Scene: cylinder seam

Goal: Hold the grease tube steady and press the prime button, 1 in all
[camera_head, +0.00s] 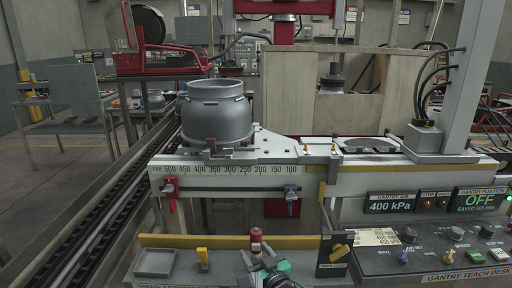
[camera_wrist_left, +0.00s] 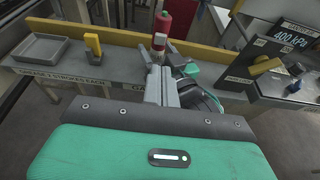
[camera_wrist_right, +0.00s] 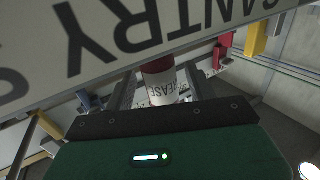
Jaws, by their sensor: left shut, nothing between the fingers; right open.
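In the right wrist view, the tube (camera_wrist_right: 160,82), lettered GREASE, lies between the spread fingers of my right gripper (camera_wrist_right: 160,92); contact cannot be made out. My left gripper (camera_head: 247,262) is shut and empty. In the left wrist view, its fingertips (camera_wrist_left: 164,72) are just in front of the tube and beside my other gripper's dark and teal parts. I cannot make out a prime button for certain.
A grey tray (camera_head: 155,263) and a yellow block (camera_head: 202,256) sit left on the ledge. A panel with a yellow knob (camera_head: 339,251) stands close on the right, beside the teach desk (camera_head: 450,260). A ruled beam (camera_head: 235,180) runs behind.

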